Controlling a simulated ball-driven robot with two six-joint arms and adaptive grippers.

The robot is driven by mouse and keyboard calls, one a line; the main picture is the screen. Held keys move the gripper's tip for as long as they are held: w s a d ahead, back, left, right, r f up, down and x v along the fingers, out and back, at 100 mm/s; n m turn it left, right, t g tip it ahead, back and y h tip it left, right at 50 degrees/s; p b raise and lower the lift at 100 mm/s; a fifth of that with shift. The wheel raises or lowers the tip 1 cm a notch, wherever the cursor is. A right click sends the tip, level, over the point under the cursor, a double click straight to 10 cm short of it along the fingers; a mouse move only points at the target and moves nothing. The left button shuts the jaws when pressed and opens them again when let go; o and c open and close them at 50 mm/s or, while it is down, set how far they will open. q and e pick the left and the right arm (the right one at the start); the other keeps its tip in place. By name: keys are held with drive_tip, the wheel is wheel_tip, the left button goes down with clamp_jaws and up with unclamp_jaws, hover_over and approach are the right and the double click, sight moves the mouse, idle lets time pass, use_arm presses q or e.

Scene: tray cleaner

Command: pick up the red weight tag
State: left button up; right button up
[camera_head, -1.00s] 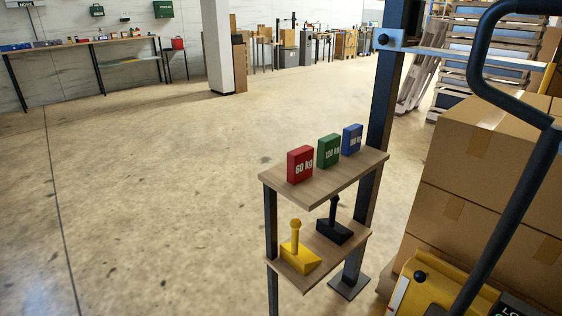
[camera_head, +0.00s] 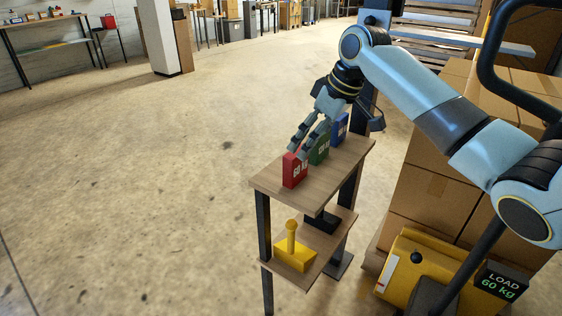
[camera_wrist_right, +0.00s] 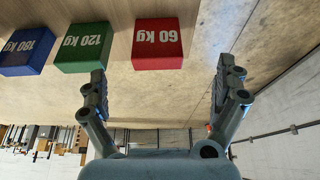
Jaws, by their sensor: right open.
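The red weight tag (camera_head: 294,170), marked 60 kg, stands upright on the top shelf board (camera_head: 318,182) at its left end. In the right wrist view the red tag (camera_wrist_right: 157,45) lies beyond the fingertips, between the lines of the two open fingers (camera_wrist_right: 162,82) and closer to the left one. The jaws hold nothing. The green tag (camera_head: 320,150), marked 120 kg, and the blue tag (camera_head: 340,129) stand behind the red one, partly hidden by my gripper. My left gripper is not in view.
The lower shelf holds a yellow lever block (camera_head: 294,256) and a black one (camera_head: 322,221). A dark post (camera_head: 348,200) rises behind the shelf. Cardboard boxes (camera_head: 430,185) and a yellow machine with a LOAD 60 kg display (camera_head: 502,282) stand to the right. The floor at left is clear.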

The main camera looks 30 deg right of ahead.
sight(296, 163)
drive_tip(key=b+x, duration=0.1)
drive_tip(key=x, duration=0.4)
drive_tip(key=shift+w+f, duration=0.2)
drive_tip(key=shift+f, duration=0.1)
drive_tip(key=x, duration=0.2)
drive_tip(key=b+x, duration=0.1)
drive_tip(key=x, duration=0.2)
drive_tip(key=shift+w+r, duration=0.15)
drive_tip(key=shift+w, duration=0.15)
drive_tip(key=c, duration=1.1)
drive_tip(key=shift+r, duration=0.1)
drive_tip(key=shift+c, duration=0.3)
